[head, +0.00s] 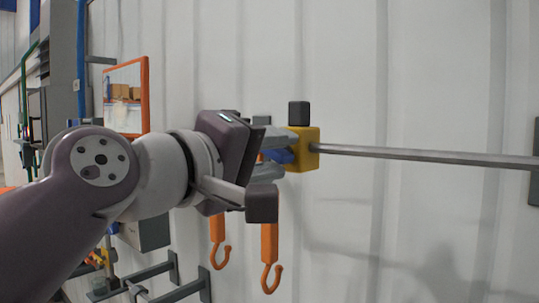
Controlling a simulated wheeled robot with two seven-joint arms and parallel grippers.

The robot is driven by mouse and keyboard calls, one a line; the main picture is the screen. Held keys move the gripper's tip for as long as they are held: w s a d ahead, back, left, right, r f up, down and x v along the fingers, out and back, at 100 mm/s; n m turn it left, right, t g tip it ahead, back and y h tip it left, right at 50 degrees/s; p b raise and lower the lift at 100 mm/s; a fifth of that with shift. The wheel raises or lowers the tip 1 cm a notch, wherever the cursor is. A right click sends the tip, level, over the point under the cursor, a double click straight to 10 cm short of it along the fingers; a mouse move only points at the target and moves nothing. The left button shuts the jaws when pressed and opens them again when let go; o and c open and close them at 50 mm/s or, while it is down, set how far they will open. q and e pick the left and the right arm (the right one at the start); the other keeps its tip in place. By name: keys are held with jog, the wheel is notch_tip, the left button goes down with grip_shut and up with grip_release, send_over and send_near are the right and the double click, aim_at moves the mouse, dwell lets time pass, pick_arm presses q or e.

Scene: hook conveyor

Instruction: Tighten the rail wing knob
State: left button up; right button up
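The blue wing knob (280,156) sticks out from the left side of a yellow block (303,150) at the left end of a grey rail (420,154). My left gripper (276,155) reaches in from the left, with one grey finger above the knob and one below. The fingers appear closed on the knob, with no clear gap. Much of the knob is hidden behind the fingers. My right gripper is out of view.
A dark cap (299,113) sits on top of the yellow block. Orange hooks (269,255) hang below my gripper. A dark bracket (535,170) stands at the rail's right end. A white panelled wall (430,60) lies behind. An orange-framed window (126,95) is at left.

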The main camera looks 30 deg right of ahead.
pick_arm(q)
jog(key=b+v, duration=0.5)
jog(key=v, duration=0.7)
jog(key=shift+a, duration=0.2)
jog(key=shift+s, duration=0.1)
